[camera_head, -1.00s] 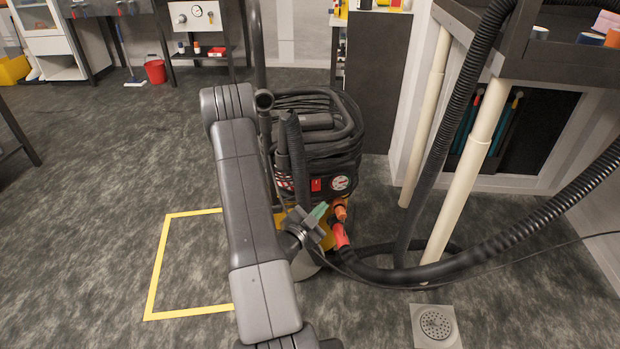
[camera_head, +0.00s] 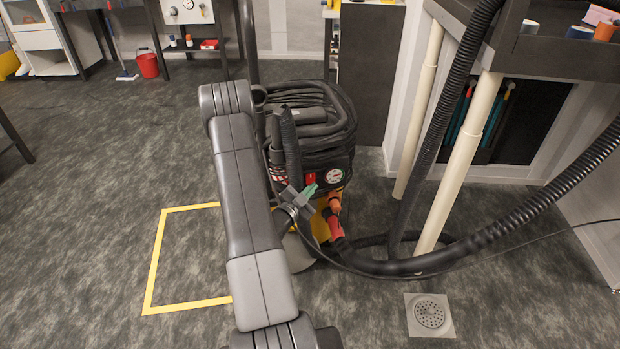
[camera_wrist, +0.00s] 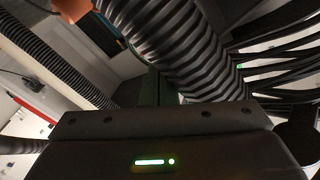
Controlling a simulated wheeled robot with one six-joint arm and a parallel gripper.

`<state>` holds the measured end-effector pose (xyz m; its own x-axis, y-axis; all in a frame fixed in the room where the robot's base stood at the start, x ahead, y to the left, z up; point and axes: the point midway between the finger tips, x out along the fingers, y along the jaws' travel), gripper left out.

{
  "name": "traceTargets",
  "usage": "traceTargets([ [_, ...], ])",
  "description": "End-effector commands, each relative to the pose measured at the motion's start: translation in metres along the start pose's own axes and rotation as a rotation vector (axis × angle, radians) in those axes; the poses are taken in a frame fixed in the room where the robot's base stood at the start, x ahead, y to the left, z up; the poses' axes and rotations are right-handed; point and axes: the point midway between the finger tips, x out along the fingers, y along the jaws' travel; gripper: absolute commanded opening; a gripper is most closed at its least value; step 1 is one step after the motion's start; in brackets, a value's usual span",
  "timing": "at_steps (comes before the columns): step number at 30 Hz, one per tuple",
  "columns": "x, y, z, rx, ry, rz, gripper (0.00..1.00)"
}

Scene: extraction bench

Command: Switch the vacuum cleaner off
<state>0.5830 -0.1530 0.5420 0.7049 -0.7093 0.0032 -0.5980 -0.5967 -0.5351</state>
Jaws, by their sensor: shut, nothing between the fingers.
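The vacuum cleaner (camera_head: 338,168) is a black drum with coiled hose and cable on top and a yellow lower part. A red switch (camera_head: 310,178) sits on its front, left of a round white gauge (camera_head: 335,175). My gripper (camera_head: 308,192) is shut and empty, its green fingertips just below the red switch in the head view. I cannot tell whether they touch it. In the wrist view a thick ribbed hose (camera_wrist: 180,45) passes close in front of my gripper, and the switch is not visible there.
A red-ended black hose (camera_head: 400,266) runs right from the cleaner's front. Cream pipes (camera_head: 468,150) and a workbench (camera_head: 560,62) stand to the right. A yellow floor outline (camera_head: 155,260) and open floor lie to the left. A floor drain (camera_head: 429,314) is at the front.

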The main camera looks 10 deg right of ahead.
Motion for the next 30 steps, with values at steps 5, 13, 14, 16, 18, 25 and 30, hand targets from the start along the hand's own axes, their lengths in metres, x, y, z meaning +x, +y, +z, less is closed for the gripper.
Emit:
traceTargets([
  [5,0.0095,-0.0057,0.0088,0.001,0.000,0.000,0.00],
  [13,0.0121,-0.0085,0.0096,-0.001,0.000,0.000,0.00],
  [14,0.0121,-0.0085,0.0095,-0.001,0.000,0.000,0.00],
  [16,0.0121,-0.0085,0.0095,-0.001,0.000,0.000,0.00],
  [18,0.0120,-0.0085,0.0095,-0.001,0.000,0.000,0.00],
  [25,0.0120,-0.0084,0.0095,-0.001,-0.001,0.000,0.00],
  [30,0.0119,-0.0084,0.0095,-0.001,-0.001,0.000,0.00],
])
